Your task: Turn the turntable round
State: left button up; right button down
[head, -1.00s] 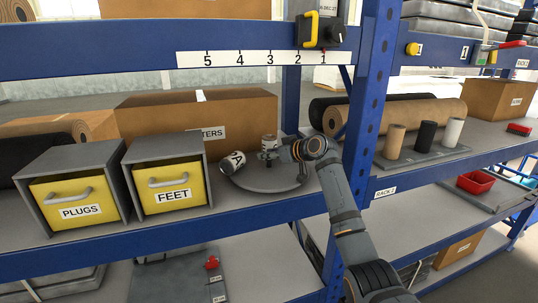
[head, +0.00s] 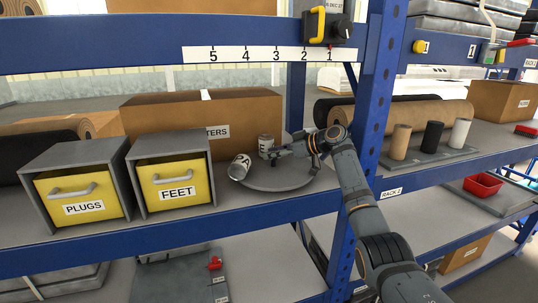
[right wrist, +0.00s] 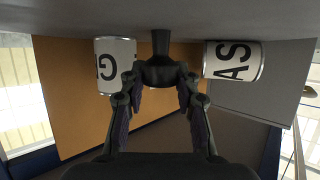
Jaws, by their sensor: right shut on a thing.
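The turntable (head: 278,181) is a round grey disc on the middle shelf, right of the yellow drawers. One labelled can (head: 240,167) leans over or lies at its left side, and another can (head: 265,146) stands upright towards its back. My right gripper (head: 275,153) reaches in low over the disc from the right. In the right wrist view its fingers are shut on a dark knob (right wrist: 160,46), with a labelled can on each side. Fingers and arm hide part of the disc in the head view. My left gripper is not in view.
The grey boxes with yellow PLUGS (head: 84,208) and FEET (head: 175,193) drawers stand left of the turntable. A large carton (head: 232,112) is close behind it. A blue rack post (head: 378,95) stands to the right, beside my forearm. A numbered strip (head: 262,55) hangs above.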

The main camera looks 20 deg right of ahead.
dwell(0.4)
jog(key=c, duration=1)
grip_release()
jog(key=shift+o, duration=0.2)
jog(key=v, duration=1.2)
jog(key=shift+w+d, duration=0.1)
